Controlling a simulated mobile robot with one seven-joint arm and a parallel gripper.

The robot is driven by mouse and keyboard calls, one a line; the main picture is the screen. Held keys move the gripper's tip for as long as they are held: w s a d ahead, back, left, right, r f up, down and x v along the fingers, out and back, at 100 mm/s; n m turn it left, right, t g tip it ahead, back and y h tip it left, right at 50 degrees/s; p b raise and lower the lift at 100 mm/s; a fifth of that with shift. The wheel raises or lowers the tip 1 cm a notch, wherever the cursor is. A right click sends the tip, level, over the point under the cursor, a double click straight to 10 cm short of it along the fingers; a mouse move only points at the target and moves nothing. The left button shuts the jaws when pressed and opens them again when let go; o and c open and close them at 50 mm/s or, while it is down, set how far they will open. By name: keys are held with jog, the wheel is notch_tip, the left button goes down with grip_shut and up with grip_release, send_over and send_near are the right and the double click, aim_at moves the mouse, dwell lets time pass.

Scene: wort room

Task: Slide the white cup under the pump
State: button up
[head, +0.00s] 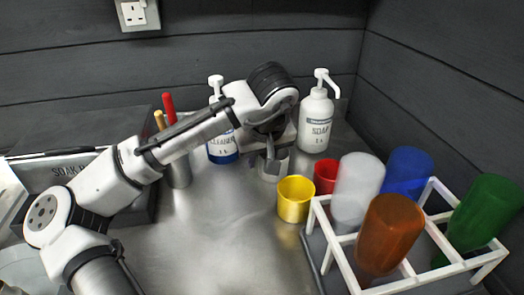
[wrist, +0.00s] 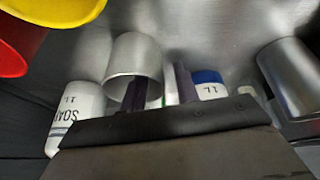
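The pale white-grey cup (head: 275,172) stands on the steel counter below my gripper (head: 272,152), which partly hides it in the head view. In the wrist view the cup (wrist: 135,55) shows its open mouth. My gripper's two dark fingers (wrist: 160,88) are apart. One finger overlaps the cup's mouth; the other is beside the cup. Contact cannot be told. A white SOAP pump bottle (head: 316,122) stands behind and right of the cup, nozzle pointing right. A CLEANER pump bottle (head: 222,145) with a blue base stands behind and left, partly behind my arm.
A yellow cup (head: 296,198) and a red cup (head: 326,176) stand right of the white cup. A white rack (head: 345,262) with coloured tumblers fills the right front. A metal holder (head: 179,172) with handled tools is left. The middle front counter is clear.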

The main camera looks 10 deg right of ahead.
grip_shut()
grip_release()
jog(key=v, duration=1.4)
